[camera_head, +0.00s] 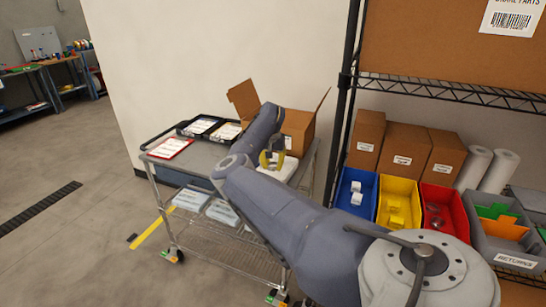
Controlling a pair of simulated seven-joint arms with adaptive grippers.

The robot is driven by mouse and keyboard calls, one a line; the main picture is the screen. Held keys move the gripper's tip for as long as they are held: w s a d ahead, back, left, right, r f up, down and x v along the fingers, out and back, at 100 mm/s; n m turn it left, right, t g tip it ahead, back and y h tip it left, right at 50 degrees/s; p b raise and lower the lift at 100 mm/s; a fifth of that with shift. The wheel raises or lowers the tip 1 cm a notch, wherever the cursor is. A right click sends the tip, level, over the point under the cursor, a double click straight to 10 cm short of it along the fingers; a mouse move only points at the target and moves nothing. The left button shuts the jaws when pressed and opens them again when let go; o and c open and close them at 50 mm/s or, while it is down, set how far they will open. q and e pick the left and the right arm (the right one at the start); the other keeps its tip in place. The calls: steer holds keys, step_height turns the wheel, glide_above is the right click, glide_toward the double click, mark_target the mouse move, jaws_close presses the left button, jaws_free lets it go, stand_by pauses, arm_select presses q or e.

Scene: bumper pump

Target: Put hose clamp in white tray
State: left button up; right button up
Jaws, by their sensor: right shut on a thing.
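My right arm reaches from the lower right to the cart. Its gripper (272,161), with yellowish fingers, is over the white tray (289,169) at the cart's right end. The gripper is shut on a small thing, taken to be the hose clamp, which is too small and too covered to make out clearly. I cannot tell whether it touches the tray. My arm hides part of the tray. My left gripper is not in view.
An open cardboard box (298,128) stands behind the tray. A red-framed sheet (170,148) and black trays (200,126) lie on the cart (203,160). At right, a shelf holds blue (342,190), yellow (384,186) and red bins.

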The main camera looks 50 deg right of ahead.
mark_target(272, 167)
steer(key=shift+f, duration=1.95)
steer(key=shift+f, duration=0.15)
steer(key=o, duration=1)
steer(key=r, duration=0.4)
steer(key=a+r, duration=0.1)
steer(key=r, duration=0.3)
steer(key=s+r, duration=0.1)
steer(key=r, duration=0.3)
steer(key=shift+a+r, duration=0.1)
steer(key=shift+a, duration=0.05)
